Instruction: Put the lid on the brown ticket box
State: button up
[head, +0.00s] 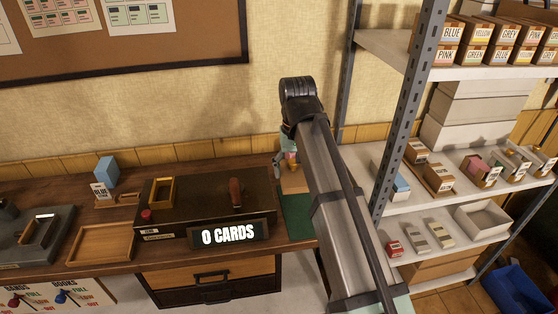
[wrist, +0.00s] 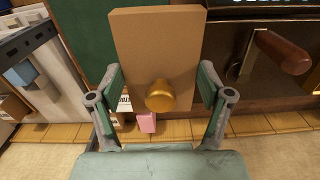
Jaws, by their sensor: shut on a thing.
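In the wrist view, a flat brown lid (wrist: 150,40) with a round brass knob (wrist: 160,96) lies between the two fingers of my gripper (wrist: 160,82). The fingers are shut on the lid's sides. A white label (wrist: 124,104) and a pink piece (wrist: 147,122) show partly beyond the lid's edge. The lid hides most of what is beneath, so I cannot tell whether it touches a box. In the head view, my gripper (head: 286,158) is small and partly behind my arm, above a tan-brown block-like thing (head: 294,182) at the back of the green mat (head: 297,215).
The dark press (head: 195,215) with its red-brown handle (head: 236,194) and "0 CARDS" display (head: 229,234) stands left of the mat. A wooden tray (head: 104,243) and a blue block (head: 107,170) are farther left. A metal shelf post (head: 405,120) and loaded shelves rise on the right.

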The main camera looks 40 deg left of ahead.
jog(key=w+d+f+m, duration=0.3)
jog(key=d+f, duration=0.3)
jog(key=d, duration=1.1)
jog(key=w+d+f+m, duration=0.2)
jog(key=w+d+f, duration=0.2)
jog(key=d, duration=1.3)
jog(key=w+d+f+m, duration=0.3)
jog(key=d+f, duration=0.5)
jog(key=d, duration=0.9)
jog(key=shift+w+f+m, duration=0.25)
jog(key=shift+m, duration=0.05)
